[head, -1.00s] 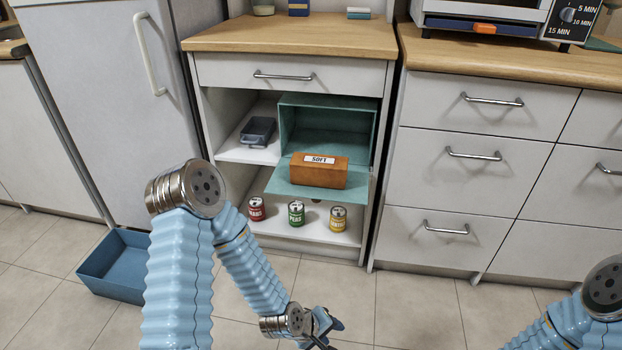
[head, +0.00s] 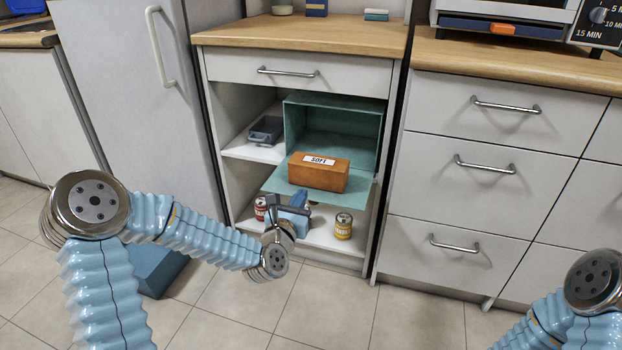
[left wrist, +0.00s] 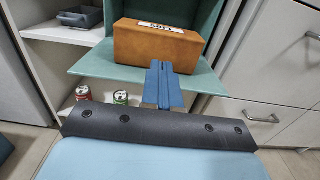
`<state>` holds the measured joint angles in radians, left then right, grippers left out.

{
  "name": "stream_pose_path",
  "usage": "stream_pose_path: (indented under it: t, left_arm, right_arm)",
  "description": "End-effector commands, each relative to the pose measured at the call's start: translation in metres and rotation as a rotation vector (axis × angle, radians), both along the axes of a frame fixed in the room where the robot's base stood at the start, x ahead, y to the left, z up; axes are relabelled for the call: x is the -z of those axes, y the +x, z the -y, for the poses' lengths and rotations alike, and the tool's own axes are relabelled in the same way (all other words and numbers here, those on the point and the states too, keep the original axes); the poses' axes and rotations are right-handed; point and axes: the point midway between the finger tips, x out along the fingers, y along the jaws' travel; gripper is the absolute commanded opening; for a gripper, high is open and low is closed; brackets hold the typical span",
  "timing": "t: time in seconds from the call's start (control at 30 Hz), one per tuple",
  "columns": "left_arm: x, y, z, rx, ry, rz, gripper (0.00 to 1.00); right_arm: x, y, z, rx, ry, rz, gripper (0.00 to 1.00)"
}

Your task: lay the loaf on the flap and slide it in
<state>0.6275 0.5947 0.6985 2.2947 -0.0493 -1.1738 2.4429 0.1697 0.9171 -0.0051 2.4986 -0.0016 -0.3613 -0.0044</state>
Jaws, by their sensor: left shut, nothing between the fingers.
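The brown loaf (head: 319,172), labelled "SOFT", lies on the lowered teal flap (head: 353,190) in front of the open teal bread bin (head: 335,126). In the left wrist view the loaf (left wrist: 156,46) sits on the flap (left wrist: 95,66), short of the bin's inside (left wrist: 208,22). My left gripper (head: 301,197) is shut and empty, at the front of the flap and just short of the loaf. Its blue fingers (left wrist: 163,82) point at the loaf's front face; I cannot tell whether they touch it. My right gripper is out of view; only part of that arm shows.
A grey tray (head: 267,130) sits on the shelf left of the bin. A blue crate (head: 160,270) stands on the floor.

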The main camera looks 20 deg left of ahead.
Motion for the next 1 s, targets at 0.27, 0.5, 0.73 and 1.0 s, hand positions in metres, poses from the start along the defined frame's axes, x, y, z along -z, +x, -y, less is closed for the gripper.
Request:
stream_pose_path:
  t: [0.27, 0.5, 0.73, 1.0]
  left_arm:
    - [0.000, 0.059, 0.003, 0.001, 0.000, 0.000, 0.00]
    - [0.000, 0.088, 0.004, 0.001, 0.001, -0.001, 0.00]
    - [0.001, 0.094, 0.004, 0.002, 0.001, -0.002, 0.00]
    - [0.002, 0.095, 0.004, 0.001, 0.001, -0.002, 0.00]
  right_arm:
    - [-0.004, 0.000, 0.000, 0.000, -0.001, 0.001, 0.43]
    - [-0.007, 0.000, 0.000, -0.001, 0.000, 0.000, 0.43]
    - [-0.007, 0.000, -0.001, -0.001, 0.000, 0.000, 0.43]
    - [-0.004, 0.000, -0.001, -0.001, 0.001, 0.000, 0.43]
